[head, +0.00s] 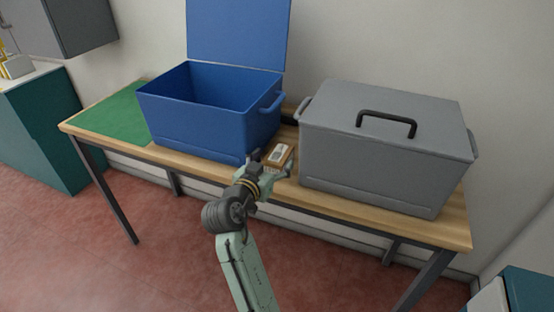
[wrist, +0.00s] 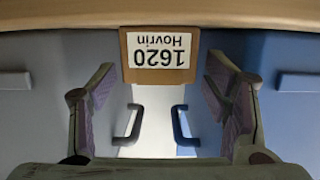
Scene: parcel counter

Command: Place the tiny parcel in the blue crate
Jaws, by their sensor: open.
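The tiny parcel (head: 278,153) is a small brown box with a white label, on the counter between the two crates. In the wrist view the parcel (wrist: 160,57) shows upside down, and its label reads "1620 Hovrin". The blue crate (head: 200,126) stands on the counter left of the parcel, its lid raised; the visible inside looks empty. Its side with a handle also shows at right in the wrist view (wrist: 250,125). My gripper (head: 270,169) is open at the parcel's near side; in the wrist view its fingers (wrist: 160,88) are apart, the parcel lying beyond, between them.
A closed grey crate (head: 385,150) with a black lid handle stands right of the parcel, leaving a narrow gap between the crates. A green mat (head: 112,115) lies on the wooden counter (head: 180,157) at left. A teal cabinet (head: 45,130) stands further left.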

